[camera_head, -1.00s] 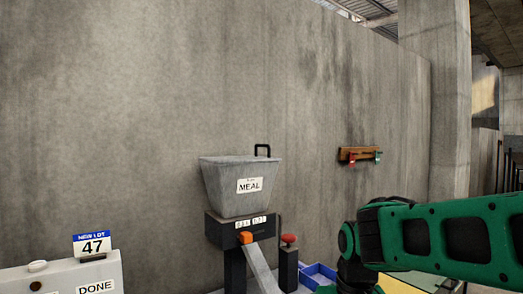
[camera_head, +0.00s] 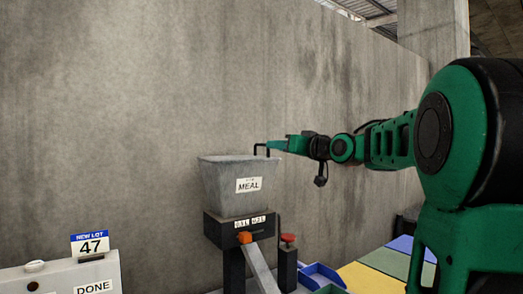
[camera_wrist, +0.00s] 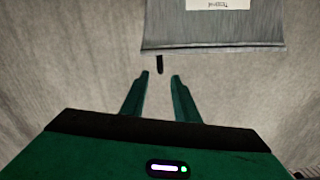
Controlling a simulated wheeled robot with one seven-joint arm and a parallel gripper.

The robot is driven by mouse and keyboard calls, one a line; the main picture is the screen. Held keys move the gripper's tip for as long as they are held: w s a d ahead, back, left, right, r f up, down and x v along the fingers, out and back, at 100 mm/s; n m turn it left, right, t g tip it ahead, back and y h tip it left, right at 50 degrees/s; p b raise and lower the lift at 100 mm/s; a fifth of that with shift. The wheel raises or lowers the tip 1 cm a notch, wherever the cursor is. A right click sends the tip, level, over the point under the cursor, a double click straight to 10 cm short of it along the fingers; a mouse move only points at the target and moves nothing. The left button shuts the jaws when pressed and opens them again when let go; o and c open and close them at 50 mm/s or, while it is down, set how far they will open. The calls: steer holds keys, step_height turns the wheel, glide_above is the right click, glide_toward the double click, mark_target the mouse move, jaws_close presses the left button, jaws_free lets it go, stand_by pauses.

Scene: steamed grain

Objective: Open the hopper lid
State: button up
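The grey hopper marked MEAL (camera_head: 225,190) stands against the concrete wall with its flat lid (camera_head: 235,158) on top, lying closed. A black bracket-shaped handle (camera_head: 262,145) rises at the lid's right end. My gripper (camera_head: 272,146) reaches in from the right at handle height, its tips close to the handle. In the wrist view, the gripper (camera_wrist: 161,75) is open with two green fingers apart. The dark handle (camera_wrist: 159,64) lies just ahead, in line with the gap between them. I cannot tell whether the fingers touch the handle.
Below the hopper are a dark stand with an orange part (camera_head: 245,237), a sloping grey chute (camera_head: 262,267) and a red knob (camera_head: 288,238). Blue trays (camera_head: 322,272) and coloured mats (camera_head: 365,277) lie to the right. A panel with a DONE label (camera_head: 94,287) is at lower left.

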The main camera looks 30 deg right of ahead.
mark_target(264, 145)
steer(key=w, duration=0.8)
steer(key=shift+w+a, duration=0.2)
jaws_close()
